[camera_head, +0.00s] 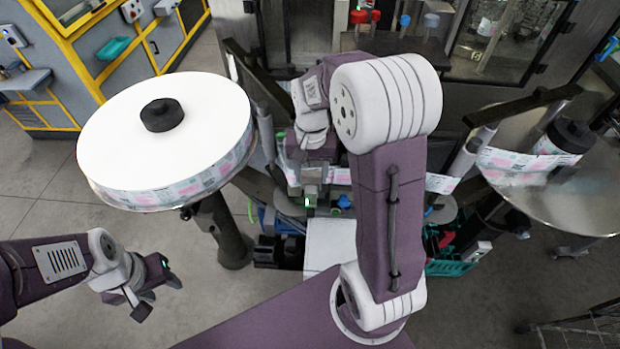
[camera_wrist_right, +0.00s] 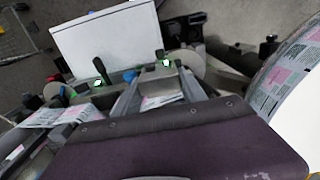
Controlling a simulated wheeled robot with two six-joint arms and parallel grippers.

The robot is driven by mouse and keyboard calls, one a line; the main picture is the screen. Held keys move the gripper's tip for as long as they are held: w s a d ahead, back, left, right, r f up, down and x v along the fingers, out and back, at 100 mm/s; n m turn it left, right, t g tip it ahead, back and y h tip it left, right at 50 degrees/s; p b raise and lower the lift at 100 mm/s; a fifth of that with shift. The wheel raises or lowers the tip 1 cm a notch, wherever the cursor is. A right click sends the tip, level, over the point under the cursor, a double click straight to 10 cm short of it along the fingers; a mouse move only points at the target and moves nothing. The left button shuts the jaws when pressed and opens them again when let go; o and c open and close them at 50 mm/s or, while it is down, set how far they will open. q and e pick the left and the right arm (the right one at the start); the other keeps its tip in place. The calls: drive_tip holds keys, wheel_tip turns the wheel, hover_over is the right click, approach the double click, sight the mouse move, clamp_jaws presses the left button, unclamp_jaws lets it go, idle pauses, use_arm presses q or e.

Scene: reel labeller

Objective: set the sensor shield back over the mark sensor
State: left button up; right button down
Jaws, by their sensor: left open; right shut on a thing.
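My right gripper (camera_head: 310,190) is over the labeller's web path in the middle of the head view and is shut on a small grey piece (camera_head: 313,174), apparently the sensor shield. The gripper's own body and fingers hide most of that piece. In the right wrist view the gripper (camera_wrist_right: 155,88) reaches down over the printed label web (camera_wrist_right: 160,101). The mark sensor cannot be made out, so I cannot tell whether the shield touches it. My left gripper (camera_head: 142,297) is open and empty over the floor at the lower left, well away from the machine.
A large label reel (camera_head: 215,110) with a black hub (camera_head: 162,115) stands left of the web path. A second reel plate (camera_head: 590,195) is on the right. A teal crate (camera_head: 452,267) sits low behind my right arm. A white panel (camera_wrist_right: 105,45) is near the gripper.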

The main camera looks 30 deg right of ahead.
sight(311, 191)
drive_tip(key=shift+w+d+f, duration=0.3)
drive_tip(key=shift+w+f, duration=0.15)
drive_tip(key=shift+f, duration=0.1)
drive_tip(key=shift+w+d+f+b, duration=0.25)
drive_tip(key=shift+w+f+b, duration=0.1)
drive_tip(key=shift+w, duration=0.2)
drive_tip(key=shift+d+f+b, duration=0.1)
drive_tip(key=shift+f+b, duration=0.2)
drive_tip(key=shift+f, duration=0.15)
drive_tip(key=shift+w+f+b, duration=0.1)
drive_tip(key=shift+f+b, duration=0.2)
drive_tip(key=shift+f, duration=0.25)
drive_tip(key=shift+f+b, duration=1.7)
drive_tip(key=shift+f, duration=0.75)
